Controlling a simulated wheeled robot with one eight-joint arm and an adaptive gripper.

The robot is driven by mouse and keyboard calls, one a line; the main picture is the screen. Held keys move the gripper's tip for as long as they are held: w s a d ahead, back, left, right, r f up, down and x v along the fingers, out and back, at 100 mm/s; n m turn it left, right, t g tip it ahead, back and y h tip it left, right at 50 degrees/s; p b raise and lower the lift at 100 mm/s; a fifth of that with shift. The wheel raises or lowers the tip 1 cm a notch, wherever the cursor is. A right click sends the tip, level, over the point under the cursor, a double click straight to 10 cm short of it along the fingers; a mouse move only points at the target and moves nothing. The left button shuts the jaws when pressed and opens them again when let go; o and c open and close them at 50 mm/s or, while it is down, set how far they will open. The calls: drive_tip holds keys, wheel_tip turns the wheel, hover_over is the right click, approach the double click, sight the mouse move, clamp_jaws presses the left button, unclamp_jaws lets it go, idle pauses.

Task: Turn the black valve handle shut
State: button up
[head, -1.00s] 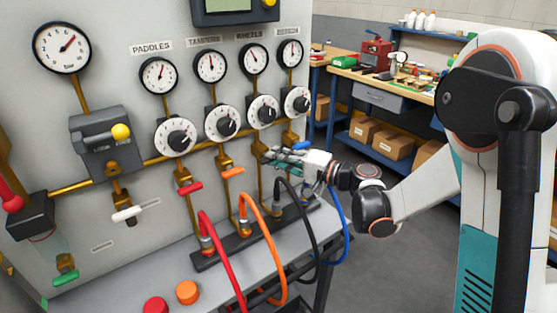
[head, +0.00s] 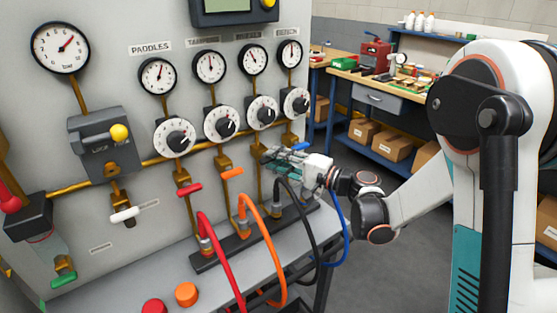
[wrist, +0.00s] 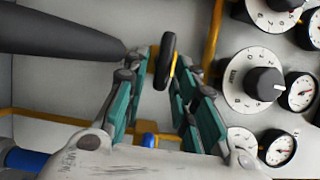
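The black valve handle (wrist: 168,60) shows in the wrist view between the two green-padded fingers of my gripper (wrist: 162,72). It stands near the fingertips, with a gap visible on each side, so the gripper is open around it. In the head view my gripper (head: 272,158) is at the third brass pipe, in front of the panel, and hides the black handle. The contact at the fingertips cannot be made out there.
A black hose (wrist: 60,38) runs close to my fingers in the wrist view. The blue handle (head: 301,146) is just beside my gripper. The orange handle (head: 232,173) and red handle (head: 189,189) are to the left. Dials (wrist: 253,80) sit close by.

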idle(0.3)
drive_tip(key=v, duration=1.2)
drive_tip(key=shift+f, duration=0.1)
